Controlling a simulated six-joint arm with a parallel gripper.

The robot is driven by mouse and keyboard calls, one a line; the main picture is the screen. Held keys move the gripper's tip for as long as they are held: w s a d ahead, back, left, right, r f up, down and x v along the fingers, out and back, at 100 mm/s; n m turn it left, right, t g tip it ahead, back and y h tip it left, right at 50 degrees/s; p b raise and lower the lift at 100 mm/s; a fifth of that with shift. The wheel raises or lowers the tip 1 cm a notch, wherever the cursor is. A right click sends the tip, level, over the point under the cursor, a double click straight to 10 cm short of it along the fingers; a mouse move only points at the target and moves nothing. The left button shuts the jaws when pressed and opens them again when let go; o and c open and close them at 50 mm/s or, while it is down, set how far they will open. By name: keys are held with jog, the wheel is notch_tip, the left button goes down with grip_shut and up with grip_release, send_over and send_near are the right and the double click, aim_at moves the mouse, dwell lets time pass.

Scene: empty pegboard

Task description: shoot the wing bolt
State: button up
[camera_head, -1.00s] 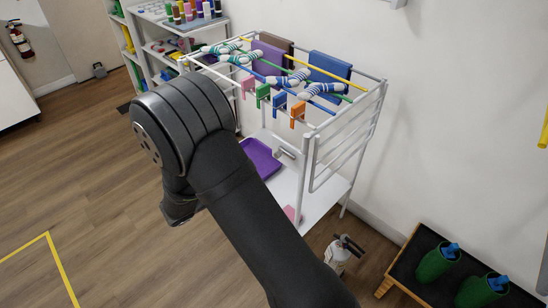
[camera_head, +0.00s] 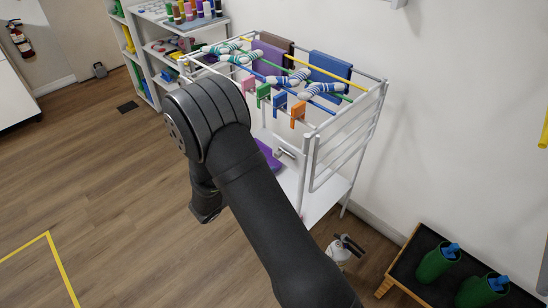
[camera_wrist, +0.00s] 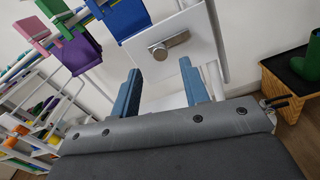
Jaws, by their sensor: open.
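A silver metal fitting (camera_wrist: 170,44), which looks like the wing bolt, sits on a white plate (camera_wrist: 195,62) in the wrist view. It has a rounded bar sticking out from a base. In the head view it shows as a small grey piece (camera_head: 284,152) below the rack's hanging clips. My gripper (camera_wrist: 160,88) is open, with its two blue-grey fingers apart and nothing between them. In the wrist view the fitting lies above the gap between the fingertips, apart from them. In the head view my dark arm hides the fingers.
A white drying rack (camera_head: 345,125) holds socks, cloths and coloured clips (camera_head: 297,112) over the plate. A purple tray (camera_head: 268,155) is partly behind my arm. A dark tray with green boots (camera_head: 438,262) stands right. Open wooden floor lies left.

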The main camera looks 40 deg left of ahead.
aim_at(276, 156)
jog(key=w, duration=0.5)
jog(key=shift+w, duration=0.4)
jog(key=shift+c, duration=0.3)
